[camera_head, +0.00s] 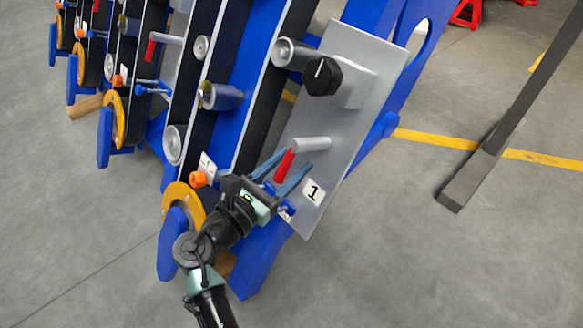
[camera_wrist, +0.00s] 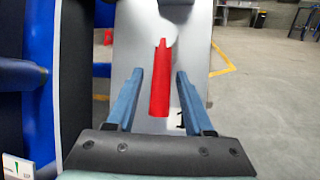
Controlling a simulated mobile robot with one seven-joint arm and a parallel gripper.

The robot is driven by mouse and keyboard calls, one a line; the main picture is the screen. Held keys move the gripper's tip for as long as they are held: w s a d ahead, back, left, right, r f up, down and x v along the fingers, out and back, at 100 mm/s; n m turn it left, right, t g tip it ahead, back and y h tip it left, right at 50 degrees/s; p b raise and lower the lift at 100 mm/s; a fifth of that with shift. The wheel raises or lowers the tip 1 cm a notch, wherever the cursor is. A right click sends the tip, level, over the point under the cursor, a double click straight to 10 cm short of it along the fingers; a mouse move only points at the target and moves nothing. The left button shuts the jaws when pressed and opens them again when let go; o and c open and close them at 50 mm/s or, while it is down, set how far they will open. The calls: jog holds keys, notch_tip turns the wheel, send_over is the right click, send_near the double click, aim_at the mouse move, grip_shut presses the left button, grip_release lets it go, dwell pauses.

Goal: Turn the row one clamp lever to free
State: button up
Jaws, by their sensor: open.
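The row one clamp lever (camera_head: 285,165) is a red handle on a grey cylindrical pivot (camera_head: 311,144), mounted on a grey plate (camera_head: 335,110) that carries a "1" label (camera_head: 313,192). My gripper (camera_head: 287,172) is open, its two blue fingers on either side of the red lever. In the wrist view the red lever (camera_wrist: 160,85) stands upright between the open fingers (camera_wrist: 160,88), with a visible gap on both sides. The number label is partly hidden behind the right finger in the wrist view.
A black knob (camera_head: 322,76) sits above the lever on the same plate. Blue and black row units (camera_head: 240,85) with rollers and orange discs (camera_head: 184,199) stand to the left. A dark post (camera_head: 510,120) stands at right. Grey floor is open there.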

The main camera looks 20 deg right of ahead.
jog(key=shift+w+d, duration=0.15)
jog(key=shift+d, duration=0.05)
grip_shut()
dwell(1.4)
